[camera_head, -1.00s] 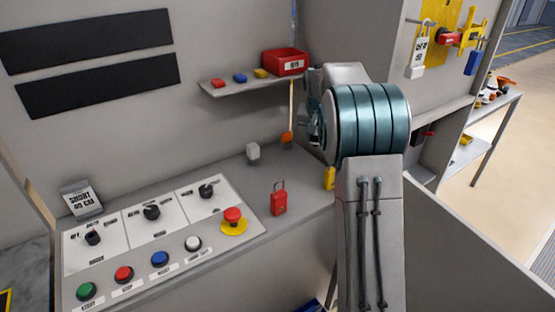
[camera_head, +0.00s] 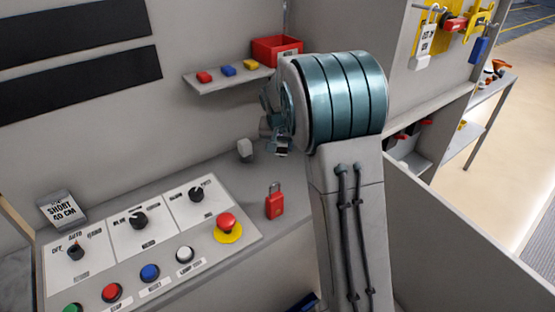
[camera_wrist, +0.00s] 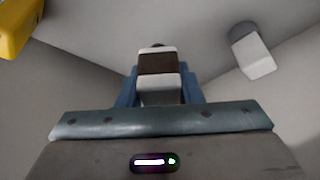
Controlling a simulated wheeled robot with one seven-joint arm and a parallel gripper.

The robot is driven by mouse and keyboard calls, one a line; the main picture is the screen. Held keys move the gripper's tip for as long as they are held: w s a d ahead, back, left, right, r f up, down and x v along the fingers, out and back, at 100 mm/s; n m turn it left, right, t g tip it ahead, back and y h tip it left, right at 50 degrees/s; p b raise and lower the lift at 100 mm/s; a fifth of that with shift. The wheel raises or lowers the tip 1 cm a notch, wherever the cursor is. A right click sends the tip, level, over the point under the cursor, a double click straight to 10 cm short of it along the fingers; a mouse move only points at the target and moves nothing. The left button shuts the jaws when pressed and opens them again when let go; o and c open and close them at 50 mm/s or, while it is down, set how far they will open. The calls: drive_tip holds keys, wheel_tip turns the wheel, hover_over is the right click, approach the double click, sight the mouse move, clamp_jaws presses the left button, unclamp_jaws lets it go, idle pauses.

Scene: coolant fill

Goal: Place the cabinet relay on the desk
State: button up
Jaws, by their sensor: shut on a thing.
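My gripper (camera_head: 276,140) is over the rear part of the grey desk (camera_head: 320,190), to the right of a small white block. In the wrist view my gripper (camera_wrist: 158,92) is shut on a pale block with a dark brown band, which I take to be the cabinet relay (camera_wrist: 158,64). In the head view the arm and gripper mostly hide the relay. Whether it touches the desk I cannot tell.
The small white block (camera_head: 245,148) stands near the back wall. A red padlock (camera_head: 274,202) is nearer the front, beside the control panel (camera_head: 150,245). A shelf (camera_head: 205,86) above holds small coloured blocks and a red bin (camera_head: 277,50). A yellow thing (camera_wrist: 15,25) is at upper left in the wrist view.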

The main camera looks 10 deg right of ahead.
drive_tip(key=shift+s+a+f, duration=0.45)
drive_tip(key=shift+a+f, duration=0.1)
drive_tip(key=shift+a, duration=0.25)
drive_tip(key=shift+f+p, duration=0.4)
drive_tip(key=shift+f, duration=1.65)
drive_tip(key=shift+f, duration=0.1)
drive_tip(key=o, duration=0.8)
